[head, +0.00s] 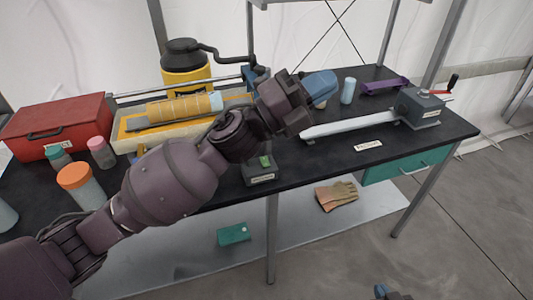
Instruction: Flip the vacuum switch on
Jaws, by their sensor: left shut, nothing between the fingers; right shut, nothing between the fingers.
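The likely vacuum switch is a small dark grey box (262,179) with a green rocker on top and a pale label too small to read. It sits at the front edge of the black table, partly hidden by my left arm. I cannot tell which way the rocker is set. A yellow vacuum canister (186,77) with a black lid and hose stands at the back left. My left gripper (320,85) is shut and empty, and appears above the table to the right of and beyond the switch box. My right gripper (385,291) is shut and empty at the bottom edge, mostly out of frame.
On the table (400,147), a red box (57,127), several jars and a tray with an orange roll (180,108) crowd the left. A white bar runs to a grey cranked unit (419,108) at right. A glove (337,195) lies on the lower shelf.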

